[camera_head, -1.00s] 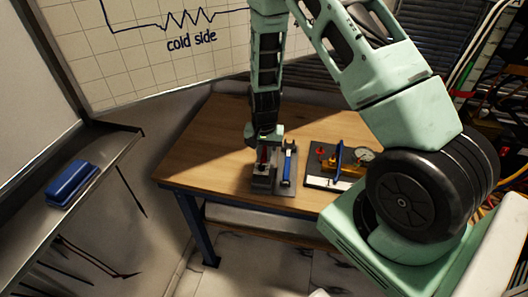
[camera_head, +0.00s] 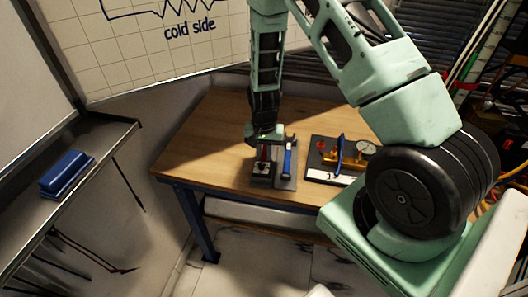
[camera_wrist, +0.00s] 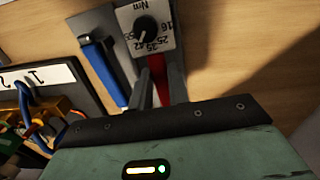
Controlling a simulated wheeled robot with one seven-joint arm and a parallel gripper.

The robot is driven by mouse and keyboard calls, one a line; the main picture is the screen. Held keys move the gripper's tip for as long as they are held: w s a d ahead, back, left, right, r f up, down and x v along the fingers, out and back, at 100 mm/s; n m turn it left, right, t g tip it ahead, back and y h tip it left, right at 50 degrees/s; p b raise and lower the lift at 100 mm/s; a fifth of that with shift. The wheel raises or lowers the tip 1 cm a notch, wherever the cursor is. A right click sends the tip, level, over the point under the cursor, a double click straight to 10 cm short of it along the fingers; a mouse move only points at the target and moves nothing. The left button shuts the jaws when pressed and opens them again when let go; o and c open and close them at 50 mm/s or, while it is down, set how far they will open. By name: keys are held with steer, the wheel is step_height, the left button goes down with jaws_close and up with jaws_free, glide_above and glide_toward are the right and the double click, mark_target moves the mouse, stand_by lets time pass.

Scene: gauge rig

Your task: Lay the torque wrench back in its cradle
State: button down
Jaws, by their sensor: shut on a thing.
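A blue-handled tool (camera_head: 288,160) with a dark head, which looks like the torque wrench, lies on a grey plate (camera_head: 285,184) on the bench. It also shows in the wrist view (camera_wrist: 101,68), left of my fingers and apart from them. I cannot tell where its cradle begins. My gripper (camera_head: 263,150) points down over a grey block (camera_head: 262,181) left of that tool. In the wrist view my gripper (camera_wrist: 158,92) is shut on a red part (camera_wrist: 159,78) below a dial marked Nm (camera_wrist: 146,28). The fingers hide its lower end.
Right of the plate stands a dark panel (camera_head: 318,149) with a blue lever (camera_head: 340,150), brass fittings, a red knob (camera_head: 321,145) and a round gauge (camera_head: 365,147). The bench's left half (camera_head: 212,145) is clear. A blue eraser (camera_head: 66,172) lies on the ledge at far left.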

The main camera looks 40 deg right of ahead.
steer(key=shift+f+b, duration=0.6)
steer(key=shift+f, duration=0.15)
stand_by(0.5)
steer(key=c, duration=1.3)
jaws_free()
steer(key=shift+o, duration=0.2)
step_height(320, 180, up, 17)
steer(key=b, duration=0.1)
steer(key=shift+r+b, duration=0.2)
steer(key=shift+b, duration=0.15)
steer(key=shift+a, duration=0.1)
steer(key=s+a+r+n+y, duration=0.1)
steer(key=s+a+r+n, duration=0.15)
steer(key=a, duration=0.45)
steer(key=s+a+r+n, duration=0.2)
steer(key=s+a+n, duration=0.2)
steer(key=a, duration=0.4)
steer(key=s+a+r+n, duration=0.1)
steer(key=s+a+n, duration=0.3)
steer(key=s, duration=0.5)
steer(key=s+a+r+n, duration=0.2)
steer(key=s+a+n, duration=0.3)
steer(key=s, duration=0.3)
steer(key=shift+s+n, duration=0.35)
steer(key=shift+n, duration=0.4)
